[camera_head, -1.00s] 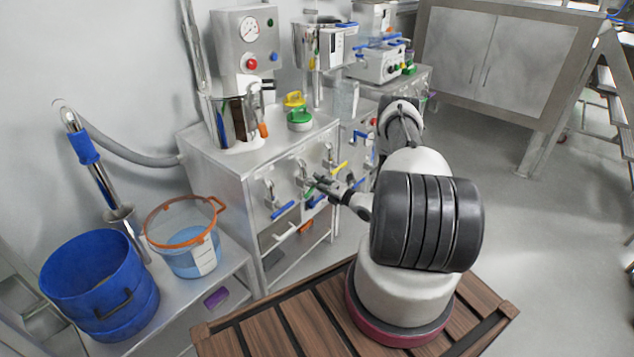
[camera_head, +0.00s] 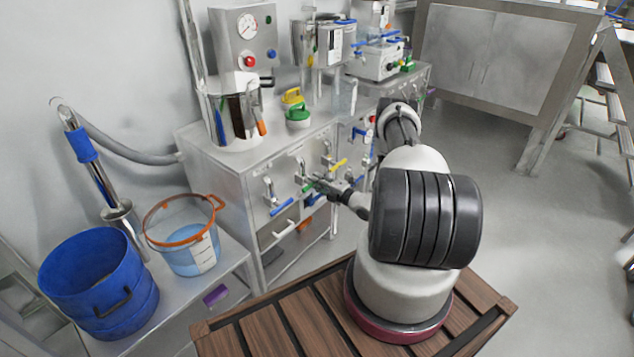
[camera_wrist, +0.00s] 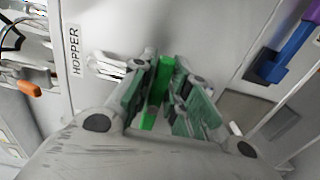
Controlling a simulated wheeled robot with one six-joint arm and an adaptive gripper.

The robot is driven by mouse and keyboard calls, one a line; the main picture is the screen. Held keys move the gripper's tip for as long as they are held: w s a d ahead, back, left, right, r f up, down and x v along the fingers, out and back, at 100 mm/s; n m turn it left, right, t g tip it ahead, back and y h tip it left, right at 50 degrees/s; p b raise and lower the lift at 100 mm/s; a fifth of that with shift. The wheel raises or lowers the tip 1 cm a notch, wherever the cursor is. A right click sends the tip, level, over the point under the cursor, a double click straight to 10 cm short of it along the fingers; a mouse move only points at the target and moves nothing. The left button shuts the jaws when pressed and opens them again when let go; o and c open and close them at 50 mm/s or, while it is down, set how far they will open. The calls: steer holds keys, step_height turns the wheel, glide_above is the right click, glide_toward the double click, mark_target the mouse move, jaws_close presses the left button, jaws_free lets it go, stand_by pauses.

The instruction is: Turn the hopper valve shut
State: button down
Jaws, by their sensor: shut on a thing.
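The hopper valve has a bright green lever handle (camera_wrist: 155,97), seen in the wrist view beside the label "HOPPER" (camera_wrist: 74,50). Its pale metal fitting (camera_wrist: 108,65) sits on the panel beside the label. My gripper (camera_wrist: 164,85) is shut on the green handle, with a finger on either side of it. In the head view my gripper (camera_head: 316,182) reaches the cabinet front at the middle of the lower row of valves. The green handle (camera_head: 307,187) shows only in part there, as the fingers cover some of it.
A blue-handled valve (camera_head: 282,206) is close left of my gripper, and a yellow-handled one (camera_head: 339,164) is close right. In the wrist view a blue handle (camera_wrist: 290,50) and an orange handle (camera_wrist: 28,88) flank the label. A steel pot (camera_head: 232,115) stands on the cabinet.

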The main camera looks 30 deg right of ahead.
steer(key=c, duration=1.4)
jaws_free()
steer(key=v, duration=1.2)
